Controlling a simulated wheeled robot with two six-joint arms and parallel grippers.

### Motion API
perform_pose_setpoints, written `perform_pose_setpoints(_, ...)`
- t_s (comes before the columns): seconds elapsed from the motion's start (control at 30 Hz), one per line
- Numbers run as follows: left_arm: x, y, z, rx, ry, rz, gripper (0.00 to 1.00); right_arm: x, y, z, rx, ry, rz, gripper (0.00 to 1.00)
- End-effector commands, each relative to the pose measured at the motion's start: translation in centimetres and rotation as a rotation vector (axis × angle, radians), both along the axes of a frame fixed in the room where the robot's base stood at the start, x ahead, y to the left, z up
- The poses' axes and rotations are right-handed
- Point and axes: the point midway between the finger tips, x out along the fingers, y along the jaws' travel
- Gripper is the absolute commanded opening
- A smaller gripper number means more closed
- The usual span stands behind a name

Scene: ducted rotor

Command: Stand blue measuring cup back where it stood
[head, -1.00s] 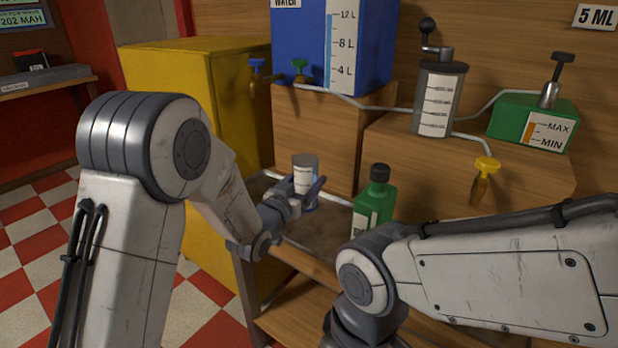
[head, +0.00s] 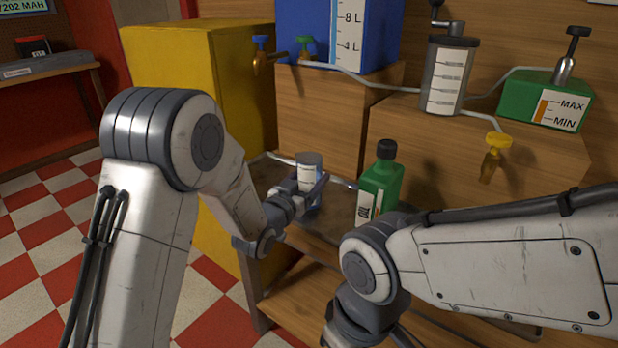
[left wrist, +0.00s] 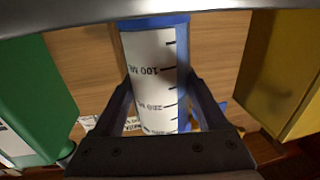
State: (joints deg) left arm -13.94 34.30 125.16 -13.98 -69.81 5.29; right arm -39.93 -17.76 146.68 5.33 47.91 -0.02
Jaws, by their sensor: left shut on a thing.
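The blue measuring cup (head: 309,168) has a white scale label and looks upright in the head view, over the bench shelf (head: 266,180) in front of the wooden blocks. My left gripper (head: 311,188) is shut on it, one finger on each side. In the left wrist view the cup (left wrist: 150,75) fills the middle, between both fingers (left wrist: 160,95), its label marked in ML. I cannot tell whether its base touches the shelf. My right arm crosses the lower right of the head view; its gripper is out of the picture.
A green bottle (head: 380,185) with a black cap stands right of the cup. A yellow cabinet (head: 190,80) is at the left. Behind are a blue water tank (head: 375,35) with taps, a grey cylinder (head: 447,75) and a green tank (head: 525,100). Free shelf lies around the cup.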

Motion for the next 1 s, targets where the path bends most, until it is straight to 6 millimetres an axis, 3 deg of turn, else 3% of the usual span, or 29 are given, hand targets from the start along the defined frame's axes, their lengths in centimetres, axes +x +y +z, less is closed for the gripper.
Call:
perform_pose_setpoints(0.57,0.0,0.0,-1.1,-0.001,-0.003,0.0,0.01,0.0,0.0,-1.2,0.0,0.0,0.0,0.0)
perform_pose_setpoints(0.6,0.0,0.0,-1.1,-0.001,-0.003,0.0,0.82,0.0,0.0,-1.2,0.0,0.0,0.0,0.0)
perform_pose_setpoints(0.63,0.0,0.0,-1.0,-0.001,-0.003,0.0,0.94,0.0,0.0,-1.1,0.0,0.0,0.0,0.0)
perform_pose_setpoints(0.67,0.0,0.0,-1.0,-0.001,-0.003,0.0,1.0,0.0,0.0,-1.1,0.0,0.0,0.0,0.0)
perform_pose_setpoints(1.0,-0.6,0.3,-1.2,0.0,0.001,0.0,1.0,0.0,0.0,-1.2,0.0,0.0,0.0,0.0)
